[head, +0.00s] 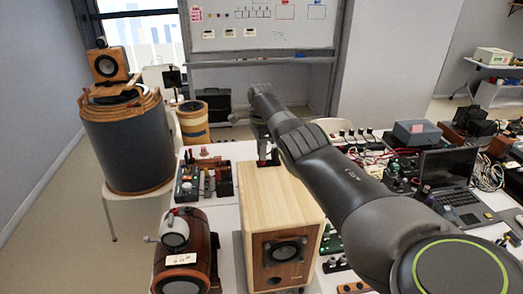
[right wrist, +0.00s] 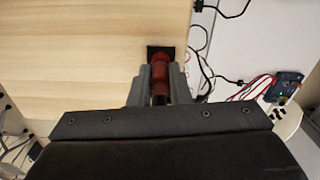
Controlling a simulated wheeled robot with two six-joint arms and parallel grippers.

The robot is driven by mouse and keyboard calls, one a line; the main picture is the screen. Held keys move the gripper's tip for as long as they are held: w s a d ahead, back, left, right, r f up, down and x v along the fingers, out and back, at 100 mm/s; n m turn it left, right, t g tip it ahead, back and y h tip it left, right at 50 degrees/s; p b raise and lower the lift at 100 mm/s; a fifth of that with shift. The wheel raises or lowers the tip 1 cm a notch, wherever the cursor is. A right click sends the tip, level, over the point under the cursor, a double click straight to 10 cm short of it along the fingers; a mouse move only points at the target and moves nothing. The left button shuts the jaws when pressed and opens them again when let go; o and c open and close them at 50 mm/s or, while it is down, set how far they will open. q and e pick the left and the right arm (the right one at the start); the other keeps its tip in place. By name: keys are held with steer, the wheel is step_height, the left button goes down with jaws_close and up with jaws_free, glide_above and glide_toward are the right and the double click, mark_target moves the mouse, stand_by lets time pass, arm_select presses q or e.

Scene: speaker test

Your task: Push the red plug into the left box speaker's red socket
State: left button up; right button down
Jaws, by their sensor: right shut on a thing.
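A light-wood box speaker (head: 262,195) stands on the table in the middle of the head view, its dark driver facing me. Its pale wood panel (right wrist: 80,45) fills the upper left of the right wrist view. My right gripper (right wrist: 161,78) is shut on the red plug (right wrist: 160,73), one grey finger on each side. The plug's far end is at a small black socket plate (right wrist: 152,49) near the panel's edge; I cannot tell how deep it sits. In the head view my right gripper (head: 266,155) is at the speaker's far side, partly hidden. My left gripper is not in view.
A brown cylindrical speaker (head: 186,250) stands left of the box speaker. A panel with coloured plugs (head: 205,182) lies behind it. A laptop (head: 447,180) and loose cables crowd the right. Black cables (right wrist: 205,60) hang beside the panel.

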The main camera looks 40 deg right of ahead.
steer(key=shift+f, duration=0.3)
steer(key=c, duration=1.3)
jaws_free()
steer(key=shift+r, duration=0.15)
steer(key=shift+r+p, duration=0.6)
steer(key=shift+r, duration=3.1)
